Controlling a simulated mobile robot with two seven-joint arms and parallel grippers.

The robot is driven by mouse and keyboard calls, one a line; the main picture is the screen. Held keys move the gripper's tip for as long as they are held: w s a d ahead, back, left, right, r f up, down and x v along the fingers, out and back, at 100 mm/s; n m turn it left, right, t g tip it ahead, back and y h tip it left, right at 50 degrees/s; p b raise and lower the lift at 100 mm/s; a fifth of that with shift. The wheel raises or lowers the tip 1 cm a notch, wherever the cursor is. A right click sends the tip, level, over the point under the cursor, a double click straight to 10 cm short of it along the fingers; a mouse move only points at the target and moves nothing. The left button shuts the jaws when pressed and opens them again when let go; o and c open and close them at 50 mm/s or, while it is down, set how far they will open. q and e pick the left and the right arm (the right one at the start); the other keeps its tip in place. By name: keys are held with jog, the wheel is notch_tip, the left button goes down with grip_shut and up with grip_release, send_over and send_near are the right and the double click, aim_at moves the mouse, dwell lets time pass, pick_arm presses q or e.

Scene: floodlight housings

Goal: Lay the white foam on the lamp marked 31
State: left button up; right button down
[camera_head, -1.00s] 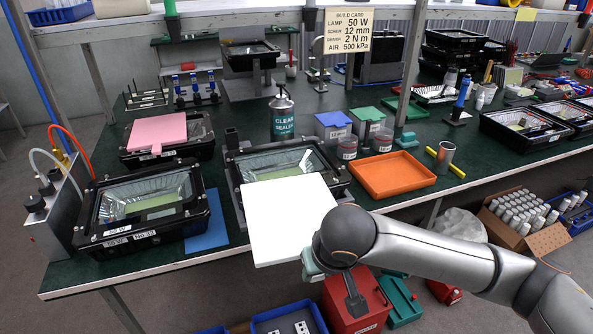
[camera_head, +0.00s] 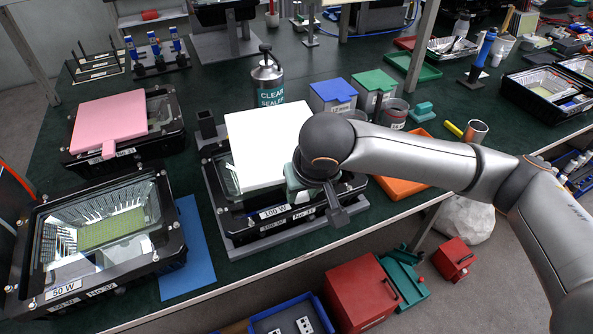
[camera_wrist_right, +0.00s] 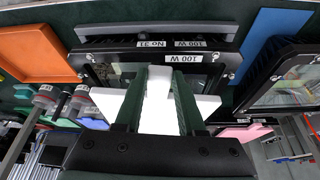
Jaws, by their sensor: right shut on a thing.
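My right gripper (camera_head: 298,180) is shut on the tab of the white foam (camera_head: 268,142), a flat white pad. The foam is over the lamp marked 31 (camera_head: 240,226), a black-framed floodlight on a grey stand, and covers much of its glass. The front rim with its 100 W and No 31 labels shows. In the right wrist view, the green fingers (camera_wrist_right: 160,80) hold the foam tab (camera_wrist_right: 159,85) near the lamp's labelled edge (camera_wrist_right: 125,55). I cannot tell whether the foam touches the lamp. My left gripper is not in view.
A 50 W lamp (camera_head: 35,215) stands open at left, beside a blue mat (camera_head: 188,250). Pink foam (camera_head: 108,122) lies on another lamp behind. A sealer bottle (camera_head: 267,80) stands just behind the foam. An orange tray (camera_head: 400,188) is at right, partly behind my arm.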

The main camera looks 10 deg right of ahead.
jog(key=shift+w, duration=0.1)
jog(key=shift+s+r, duration=0.1)
jog(key=shift+s, duration=0.1)
jog(key=shift+s+r+p, duration=0.1)
jog(key=shift+p, duration=0.6)
notch_tip(320, 180, down, 7)
jog(key=b, duration=0.2)
jog(key=shift+c, duration=2.1)
grip_release()
jog(key=shift+r, duration=0.1)
